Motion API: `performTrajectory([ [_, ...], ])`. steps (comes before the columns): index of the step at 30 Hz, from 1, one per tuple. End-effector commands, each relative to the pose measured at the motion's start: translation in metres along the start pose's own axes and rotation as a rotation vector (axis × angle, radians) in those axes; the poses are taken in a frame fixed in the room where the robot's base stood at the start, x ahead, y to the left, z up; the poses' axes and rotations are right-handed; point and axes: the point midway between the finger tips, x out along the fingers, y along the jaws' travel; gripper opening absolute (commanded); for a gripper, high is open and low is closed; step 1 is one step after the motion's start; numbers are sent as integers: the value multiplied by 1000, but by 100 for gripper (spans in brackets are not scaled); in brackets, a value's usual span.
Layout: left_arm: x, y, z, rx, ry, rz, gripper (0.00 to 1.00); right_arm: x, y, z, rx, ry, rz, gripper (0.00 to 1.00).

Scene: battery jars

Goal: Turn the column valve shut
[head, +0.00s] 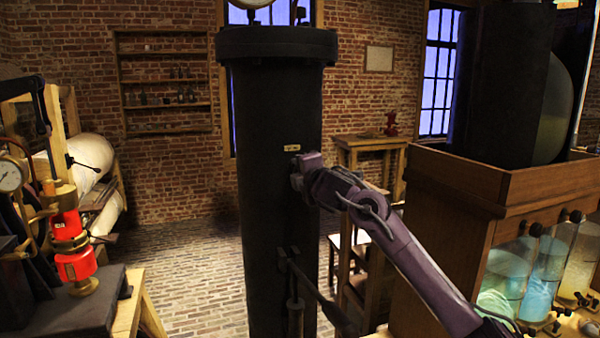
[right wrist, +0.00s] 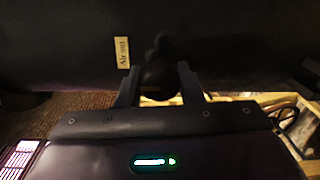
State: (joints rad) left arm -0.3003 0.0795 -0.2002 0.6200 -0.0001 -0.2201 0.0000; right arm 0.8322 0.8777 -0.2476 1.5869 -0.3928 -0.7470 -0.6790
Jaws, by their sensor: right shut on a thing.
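The tall black column (head: 275,110) stands upright in the middle of the head view, with a small pale label (head: 291,148) on its front. In the right wrist view the label (right wrist: 123,52) sits up and left of a dark round valve knob (right wrist: 157,78) on a short stem. My right gripper (head: 299,174) is at the column just below the label. In the right wrist view its two fingers (right wrist: 160,86) stand on either side of the knob, shut on it. In the head view the gripper hides the knob. My left gripper is not in view.
A wooden cabinet (head: 470,190) with glowing glass jars (head: 550,268) stands at the right, close to my right arm. A bench with a red device (head: 70,250) and a gauge (head: 10,175) is at the left. A dark lever (head: 318,292) is low by the column. Brick floor lies open left of the column.

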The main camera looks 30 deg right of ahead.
Motion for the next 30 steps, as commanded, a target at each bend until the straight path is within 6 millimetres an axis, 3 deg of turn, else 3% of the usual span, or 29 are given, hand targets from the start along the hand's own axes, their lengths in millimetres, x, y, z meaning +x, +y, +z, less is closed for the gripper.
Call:
performTrajectory([
  [12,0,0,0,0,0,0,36,0,-1,0,8,0,-3,11],
  [13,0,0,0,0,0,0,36,0,-1,0,8,0,-3,35],
  [18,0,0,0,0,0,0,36,0,-1,0,8,0,-2,56],
  [26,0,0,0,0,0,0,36,0,-1,0,7,1,-1,56],
  [30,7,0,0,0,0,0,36,-11,-2,0,7,1,1,56],
])
